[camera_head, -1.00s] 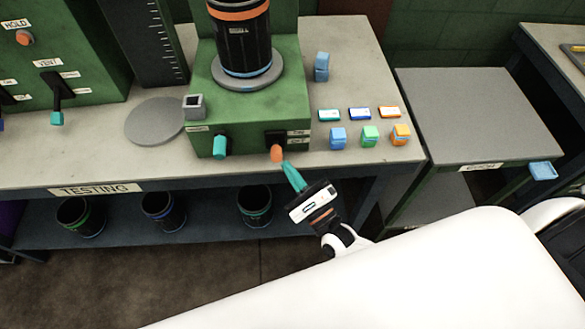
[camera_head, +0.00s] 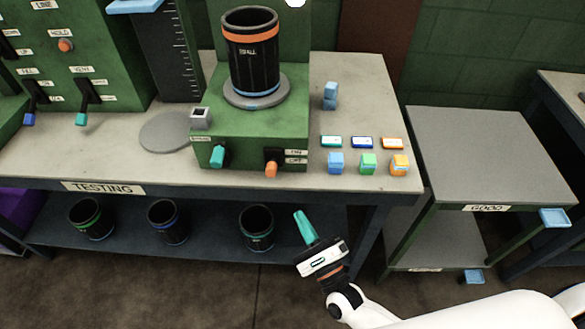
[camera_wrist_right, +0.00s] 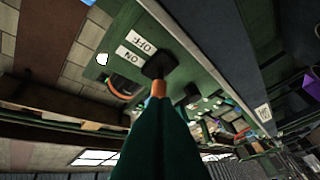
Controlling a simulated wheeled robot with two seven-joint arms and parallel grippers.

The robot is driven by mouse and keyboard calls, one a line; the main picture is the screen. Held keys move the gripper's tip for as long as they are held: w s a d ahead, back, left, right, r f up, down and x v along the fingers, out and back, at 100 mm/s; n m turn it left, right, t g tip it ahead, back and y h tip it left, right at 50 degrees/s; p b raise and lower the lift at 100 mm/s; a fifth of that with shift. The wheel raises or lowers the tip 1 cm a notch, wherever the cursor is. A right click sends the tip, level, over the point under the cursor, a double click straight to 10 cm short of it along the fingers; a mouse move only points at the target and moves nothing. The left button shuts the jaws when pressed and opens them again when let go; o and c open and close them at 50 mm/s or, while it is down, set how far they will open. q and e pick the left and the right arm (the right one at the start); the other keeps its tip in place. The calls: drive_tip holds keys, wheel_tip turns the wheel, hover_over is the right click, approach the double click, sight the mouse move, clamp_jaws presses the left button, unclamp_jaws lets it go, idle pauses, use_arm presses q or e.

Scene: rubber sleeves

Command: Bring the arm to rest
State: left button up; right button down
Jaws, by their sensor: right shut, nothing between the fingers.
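My right gripper (camera_head: 300,214) is shut and empty, its teal fingers together. It is in front of the testing bench (camera_head: 60,171), below the bench top's front edge and apart from everything. Its fingers (camera_wrist_right: 160,145) also show in the right wrist view, pointing toward the orange-tipped switch (camera_wrist_right: 158,90) with ON and OFF labels. In the head view that switch's orange knob (camera_head: 271,169) hangs down at the front of the green test stand (camera_head: 255,133). A black sleeve with an orange band (camera_head: 252,62) stands upright on the stand's round plate. My left gripper is not in view.
A teal knob (camera_head: 217,156) sits left on the stand. Small coloured blocks (camera_head: 368,164) and tags (camera_head: 361,142) lie right on the bench. Several black sleeves (camera_head: 257,229) stand on the lower shelf. A table labelled GOOD (camera_head: 490,150) is at right, with open floor in front.

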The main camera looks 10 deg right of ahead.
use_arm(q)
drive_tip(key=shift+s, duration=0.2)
use_arm(e)
drive_tip(key=s+d+f+n+g+h, duration=0.15)
drive_tip(key=s+f+n+g, duration=0.3)
drive_tip(key=f, duration=0.65)
drive_tip(key=s+d+f+n+g+h, duration=0.1)
drive_tip(key=s+d+f+n+g, duration=0.2)
drive_tip(key=f+n, duration=0.5)
drive_tip(key=s+d+f+n+g+h, duration=0.1)
drive_tip(key=s+d+f+n+g, duration=0.25)
drive_tip(key=f, duration=0.95)
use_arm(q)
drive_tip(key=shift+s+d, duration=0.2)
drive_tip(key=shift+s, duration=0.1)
use_arm(e)
drive_tip(key=s+d+f+n+g+h, duration=0.1)
drive_tip(key=s+f+n+g, duration=0.3)
drive_tip(key=s, duration=0.7)
drive_tip(key=s+d+f+n+g+h, duration=0.1)
drive_tip(key=s+d+f+n+g, duration=0.2)
drive_tip(key=s, duration=0.9)
wheel_tip(320, 180, down, 5)
drive_tip(key=n+g, duration=0.1)
drive_tip(key=n, duration=0.2)
drive_tip(key=shift+d+r+g, duration=0.15)
drive_tip(key=shift+g, duration=0.15)
